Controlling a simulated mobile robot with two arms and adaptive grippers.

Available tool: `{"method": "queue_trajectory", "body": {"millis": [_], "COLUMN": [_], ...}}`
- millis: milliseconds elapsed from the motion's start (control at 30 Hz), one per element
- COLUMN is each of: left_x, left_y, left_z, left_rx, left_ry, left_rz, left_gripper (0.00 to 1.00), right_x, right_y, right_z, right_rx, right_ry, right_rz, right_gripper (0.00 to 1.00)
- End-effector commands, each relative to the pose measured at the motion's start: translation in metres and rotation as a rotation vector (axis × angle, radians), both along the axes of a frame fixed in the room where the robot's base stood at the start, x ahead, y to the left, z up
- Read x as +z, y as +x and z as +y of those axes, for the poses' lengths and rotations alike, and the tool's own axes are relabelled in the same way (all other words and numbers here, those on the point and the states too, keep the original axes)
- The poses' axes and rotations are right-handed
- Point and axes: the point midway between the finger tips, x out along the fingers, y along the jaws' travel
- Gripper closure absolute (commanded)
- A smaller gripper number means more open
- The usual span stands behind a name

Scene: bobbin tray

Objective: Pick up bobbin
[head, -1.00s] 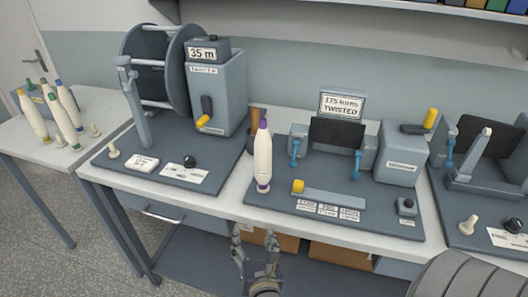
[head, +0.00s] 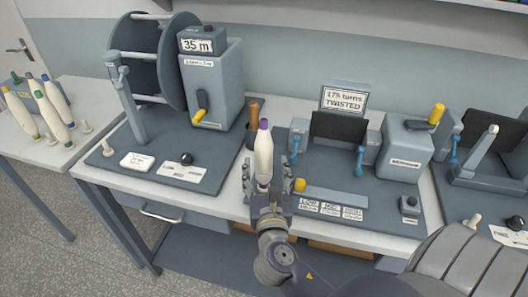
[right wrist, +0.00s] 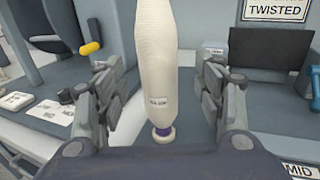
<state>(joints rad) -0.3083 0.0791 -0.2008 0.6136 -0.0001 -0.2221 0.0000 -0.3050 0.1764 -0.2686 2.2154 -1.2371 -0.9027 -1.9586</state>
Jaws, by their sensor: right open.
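The bobbin (head: 263,158), cream with a purple tip, stands upright near the table's front edge, left of the twisting machine. In the right wrist view the bobbin (right wrist: 160,70) fills the middle, with a small label and a purple band above its round foot. My right gripper (head: 267,187) is open at its lower part. In the right wrist view its two fingers (right wrist: 163,105) stand on either side of the bobbin, with a visible gap on each side. The bobbin's foot is hidden in the head view by the gripper. My left gripper is not in view.
A reel winder with a 35 m sign (head: 197,46) stands left of the bobbin. The twisting machine with a yellow-knobbed crank (head: 436,114) stands to the right. A brown peg (head: 253,112) is just behind the bobbin. Several other bobbins (head: 50,107) stand on the left table.

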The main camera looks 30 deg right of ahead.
Motion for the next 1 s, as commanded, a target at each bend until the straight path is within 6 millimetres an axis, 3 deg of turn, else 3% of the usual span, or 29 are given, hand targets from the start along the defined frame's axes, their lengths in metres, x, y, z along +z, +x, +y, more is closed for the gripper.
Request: {"method": "queue_trajectory", "body": {"millis": [300,600,633,833,1000], "left_x": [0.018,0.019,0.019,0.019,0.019], "left_y": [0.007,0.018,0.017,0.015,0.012], "left_z": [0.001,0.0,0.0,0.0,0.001], "left_rx": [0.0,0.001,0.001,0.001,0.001], "left_ry": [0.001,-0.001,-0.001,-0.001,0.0], "left_rz": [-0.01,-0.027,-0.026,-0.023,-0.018], "left_gripper": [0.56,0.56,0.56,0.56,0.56], "right_x": [0.007,0.004,0.004,0.004,0.005], "right_y": [0.039,0.044,0.044,0.044,0.044], "right_z": [-0.021,-0.024,-0.024,-0.023,-0.023], "right_rx": [-0.001,0.0,0.0,0.0,0.0], "right_ry": [-0.001,0.0,0.0,0.0,0.0], "right_rz": [0.0,0.0,0.0,0.0,0.0], "right_gripper": [0.37,0.37,0.39,0.85,0.88]}}
